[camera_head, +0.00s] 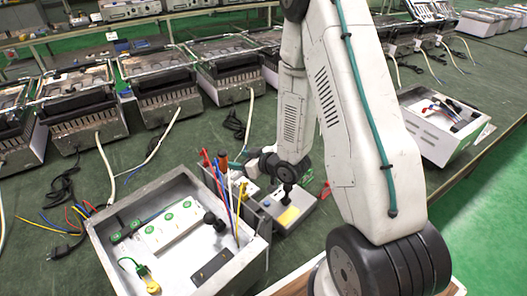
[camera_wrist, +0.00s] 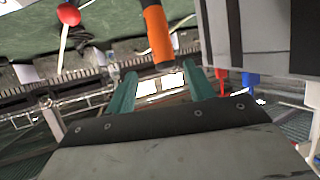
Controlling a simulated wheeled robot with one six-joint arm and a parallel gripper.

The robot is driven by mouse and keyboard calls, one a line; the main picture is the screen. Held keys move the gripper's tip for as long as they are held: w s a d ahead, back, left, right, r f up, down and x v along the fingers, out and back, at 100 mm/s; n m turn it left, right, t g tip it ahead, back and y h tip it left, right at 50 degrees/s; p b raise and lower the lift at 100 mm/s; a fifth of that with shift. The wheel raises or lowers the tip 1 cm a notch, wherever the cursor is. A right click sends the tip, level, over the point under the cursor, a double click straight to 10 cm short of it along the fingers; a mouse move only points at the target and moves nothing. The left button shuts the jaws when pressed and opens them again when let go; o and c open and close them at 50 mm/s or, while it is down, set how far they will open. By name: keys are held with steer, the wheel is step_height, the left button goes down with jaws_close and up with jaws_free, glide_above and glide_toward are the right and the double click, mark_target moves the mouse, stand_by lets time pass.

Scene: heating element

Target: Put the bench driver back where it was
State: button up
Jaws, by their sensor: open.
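An orange-handled driver, which I take to be the bench driver, stands among several upright tools by the right side of the open grey box (camera_head: 258,262). Its orange handle (camera_head: 222,160) shows in the head view. In the wrist view the handle (camera_wrist: 156,30) is close ahead, its end near the gap between my teal fingertips. My gripper (camera_head: 236,166) is open beside the tools, and its fingers also show in the wrist view (camera_wrist: 160,72). I cannot tell whether they touch the handle. The driver's lower part is hidden in the head view.
The box holds a white power strip (camera_head: 165,228) and a dark block (camera_head: 212,266). A small grey unit (camera_head: 290,207) lies right of the tools. A white tool box (camera_head: 437,125) stands at the right. Heater units (camera_head: 165,90) line the back, with loose cables in front.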

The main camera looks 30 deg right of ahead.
steer(key=s+d+r+m+g+h, duration=0.1)
steer(key=s+d+r+g+h, duration=0.15)
steer(key=r, duration=0.55)
steer(key=s+d+r+m+g+h, duration=0.1)
steer(key=s+d+r+g+h, duration=0.2)
steer(key=r, duration=0.6)
steer(key=s+a+r+m+g, duration=0.1)
steer(key=s+r, duration=0.3)
steer(key=s, duration=0.4)
steer(key=s+a+r+g, duration=0.2)
steer(key=s+a+r, duration=0.1)
steer(key=s, duration=0.6)
steer(key=s+a+r+m+g, duration=0.1)
steer(key=s+a+r+g, duration=0.1)
steer(key=s+r, duration=0.3)
steer(key=s+a, duration=0.1)
steer(key=s, duration=0.3)
steer(key=shift+m+g, duration=0.3)
steer(key=shift+g, duration=0.05)
steer(key=shift+r+y, duration=0.1)
steer(key=shift+y, duration=0.15)
